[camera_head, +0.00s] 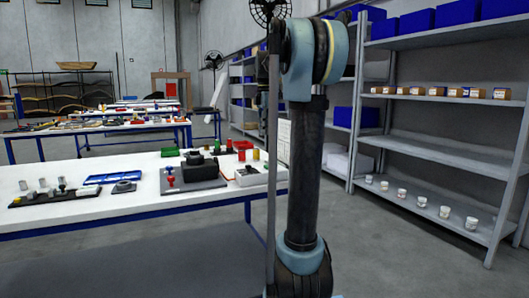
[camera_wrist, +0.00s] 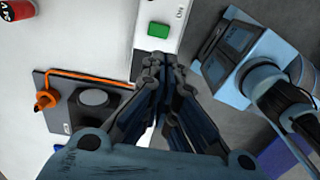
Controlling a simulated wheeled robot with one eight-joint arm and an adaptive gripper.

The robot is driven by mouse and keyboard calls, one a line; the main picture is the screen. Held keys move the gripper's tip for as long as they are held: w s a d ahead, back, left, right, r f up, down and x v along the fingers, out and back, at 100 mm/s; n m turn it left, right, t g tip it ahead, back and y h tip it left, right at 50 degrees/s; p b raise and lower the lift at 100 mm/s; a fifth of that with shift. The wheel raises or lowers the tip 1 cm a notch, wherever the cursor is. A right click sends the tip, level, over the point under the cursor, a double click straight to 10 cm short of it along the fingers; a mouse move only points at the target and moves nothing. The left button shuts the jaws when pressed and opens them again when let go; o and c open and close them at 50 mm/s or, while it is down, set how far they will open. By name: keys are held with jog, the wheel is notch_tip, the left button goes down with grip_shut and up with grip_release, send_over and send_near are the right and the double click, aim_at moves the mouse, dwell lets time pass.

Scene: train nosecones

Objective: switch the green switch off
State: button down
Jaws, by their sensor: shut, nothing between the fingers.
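The green switch (camera_wrist: 159,30) is a small green rectangle on a white panel (camera_wrist: 147,65) at the top middle of the wrist view. Lettering that seems to read "ON" is beside its right end. My gripper (camera_wrist: 157,60) is shut and empty. In the picture its fingertips are just below the switch, over the panel; I cannot tell whether they touch it. In the head view my arm stands in front of the table's right end, and I cannot make out the gripper or the green switch there.
A dark board with a black block (camera_wrist: 95,105) and an orange loop (camera_wrist: 45,99) is left of the gripper. A red can (camera_wrist: 18,9) is at top left. The white table (camera_head: 130,215) holds several small parts. Grey shelves (camera_head: 440,125) stand at right.

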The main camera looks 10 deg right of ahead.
notch_tip(320, 180, down, 14)
jog(key=shift+r, duration=0.15)
dwell(0.4)
jog(key=shift+s+f+t, duration=0.15)
jog(key=shift+f+t, duration=0.1)
jog(key=shift+t, duration=0.05)
dwell(0.5)
jog(key=shift+w+a+r, duration=0.15)
jog(key=shift+w, duration=0.65)
notch_tip(320, 180, up, 14)
jog(key=w, duration=0.2)
jog(key=shift+a, duration=0.25)
